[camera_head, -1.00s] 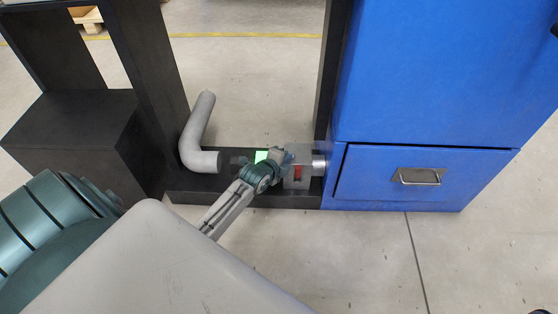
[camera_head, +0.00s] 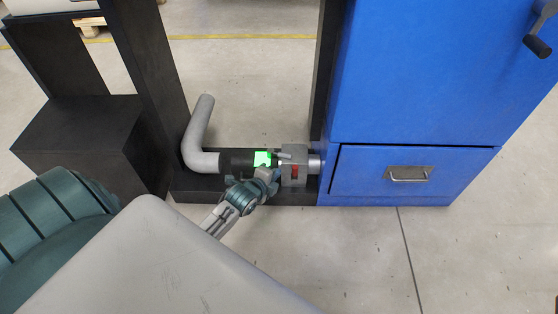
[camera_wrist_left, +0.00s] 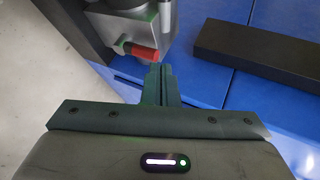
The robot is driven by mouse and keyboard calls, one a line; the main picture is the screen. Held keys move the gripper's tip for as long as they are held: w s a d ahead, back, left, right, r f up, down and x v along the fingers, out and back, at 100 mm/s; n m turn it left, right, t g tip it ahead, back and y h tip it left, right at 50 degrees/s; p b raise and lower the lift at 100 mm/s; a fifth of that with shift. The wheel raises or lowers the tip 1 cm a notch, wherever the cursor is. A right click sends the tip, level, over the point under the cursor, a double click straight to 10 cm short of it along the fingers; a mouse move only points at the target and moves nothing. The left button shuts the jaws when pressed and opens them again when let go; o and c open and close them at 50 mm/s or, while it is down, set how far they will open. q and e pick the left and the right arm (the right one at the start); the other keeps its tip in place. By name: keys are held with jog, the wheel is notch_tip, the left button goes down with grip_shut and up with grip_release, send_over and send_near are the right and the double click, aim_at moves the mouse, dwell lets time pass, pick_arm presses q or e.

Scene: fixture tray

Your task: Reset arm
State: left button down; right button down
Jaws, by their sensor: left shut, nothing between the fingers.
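My left arm reaches in from the lower left in the head view. Its gripper (camera_head: 268,177) is just in front of a grey metal block (camera_head: 294,168) with a red lever (camera_head: 295,171). In the left wrist view, the two dark fingers (camera_wrist_left: 159,82) are pressed together with nothing between them. The red lever (camera_wrist_left: 141,52) and the metal block (camera_wrist_left: 140,25) are just beyond the fingertips; whether they touch is unclear. My right gripper is not in view.
A dark cylinder with a lit green display (camera_head: 262,159) joins the block to a bent grey pipe (camera_head: 200,140). A blue cabinet (camera_head: 420,80) with a handled drawer (camera_head: 408,173) stands right. Black posts (camera_head: 150,80) flank the pipe. The front floor is clear at right.

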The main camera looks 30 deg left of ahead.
pick_arm(q)
jog(key=v, duration=0.3)
jog(key=shift+d+p, duration=0.35)
